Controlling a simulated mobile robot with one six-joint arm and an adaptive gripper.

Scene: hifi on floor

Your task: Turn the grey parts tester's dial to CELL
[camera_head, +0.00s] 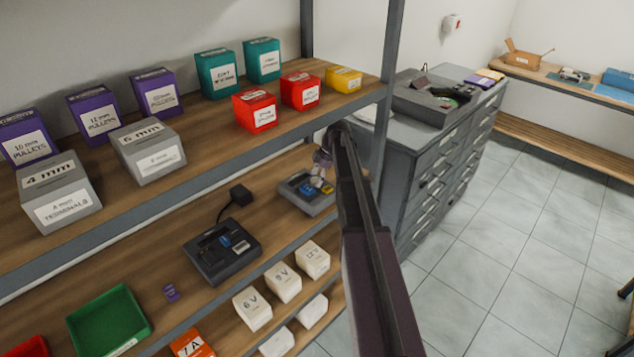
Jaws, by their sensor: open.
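The grey parts tester (297,194) sits on the middle shelf near its right end. It has a blue area and small yellow marks on its top. My arm comes up from the lower right and bends down over the tester's right side. My gripper (319,178) is open, pointing down at the tester's top. I cannot tell whether it touches the tester. The dial and the word CELL are not readable at this size; the gripper and arm hide part of the tester's right side.
A dark charger-like device (240,259) with a black plug block (241,194) stands left of the tester. The upper shelf (208,135) with several labelled boxes is above. White voltage boxes (283,281) are below. A grey drawer cabinet (405,165) stands right; the tiled floor is clear.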

